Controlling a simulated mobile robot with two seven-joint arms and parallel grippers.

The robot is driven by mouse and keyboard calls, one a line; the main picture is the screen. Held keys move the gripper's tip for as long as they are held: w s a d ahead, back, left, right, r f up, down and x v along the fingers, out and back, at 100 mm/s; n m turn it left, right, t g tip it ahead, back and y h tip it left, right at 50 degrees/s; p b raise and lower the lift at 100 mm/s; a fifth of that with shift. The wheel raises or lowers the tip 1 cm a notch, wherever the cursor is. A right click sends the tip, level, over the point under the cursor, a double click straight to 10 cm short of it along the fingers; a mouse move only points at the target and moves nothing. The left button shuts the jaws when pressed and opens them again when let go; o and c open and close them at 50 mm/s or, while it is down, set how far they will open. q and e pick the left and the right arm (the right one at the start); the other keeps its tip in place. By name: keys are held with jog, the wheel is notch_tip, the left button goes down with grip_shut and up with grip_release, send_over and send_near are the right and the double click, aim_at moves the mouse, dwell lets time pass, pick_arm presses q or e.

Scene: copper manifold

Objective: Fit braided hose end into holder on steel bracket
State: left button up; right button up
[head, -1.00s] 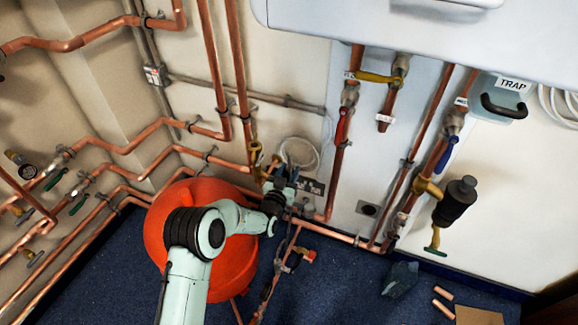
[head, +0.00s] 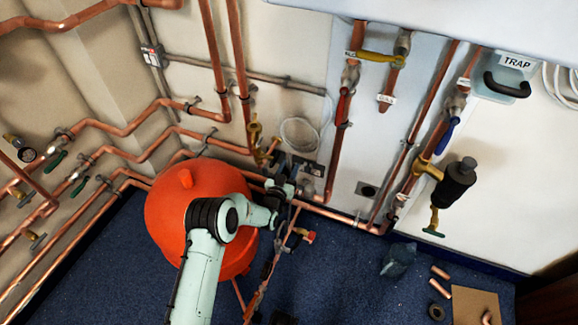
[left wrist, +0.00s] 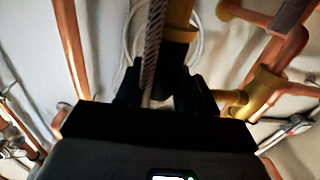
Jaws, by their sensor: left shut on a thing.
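My left gripper (head: 284,187) is beside the red vessel, close to the pipes low on the wall. In the left wrist view the left gripper (left wrist: 157,80) is shut on the braided hose (left wrist: 154,40), a grey woven line that runs up out of the picture from between the dark fingers. The hose's lower end is hidden by the gripper. In the head view the hose is too small to make out. I cannot clearly pick out the steel bracket or its holder in either view. My right gripper is not in view.
The red vessel (head: 172,215) stands under my left arm. A brass valve (head: 254,134) and a coiled white cable (head: 299,134) are on the wall near the gripper. Copper pipes run along the walls. Loose copper pieces (head: 440,281) lie on the blue floor at right.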

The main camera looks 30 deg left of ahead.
pick_arm(q)
jog(key=shift+f, duration=0.25)
dwell(0.4)
jog(key=shift+f, duration=1.15)
jog(key=shift+f, duration=0.75)
dwell(0.4)
jog(key=o, duration=1.2)
jog(key=shift+s, duration=0.1)
jog(key=s+p, duration=0.1)
jog(key=s, duration=0.3)
jog(key=s+d+p, duration=0.1)
jog(key=s+p, duration=0.1)
jog(key=s, duration=0.2)
jog(key=s+p, duration=0.1)
jog(key=s, duration=0.4)
jog(key=shift+s+d, duration=0.1)
jog(key=shift+d, duration=0.05)
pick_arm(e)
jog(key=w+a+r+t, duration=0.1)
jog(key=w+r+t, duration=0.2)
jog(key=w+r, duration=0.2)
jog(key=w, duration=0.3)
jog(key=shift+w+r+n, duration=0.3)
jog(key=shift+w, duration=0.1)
pick_arm(q)
jog(key=shift+p, duration=0.35)
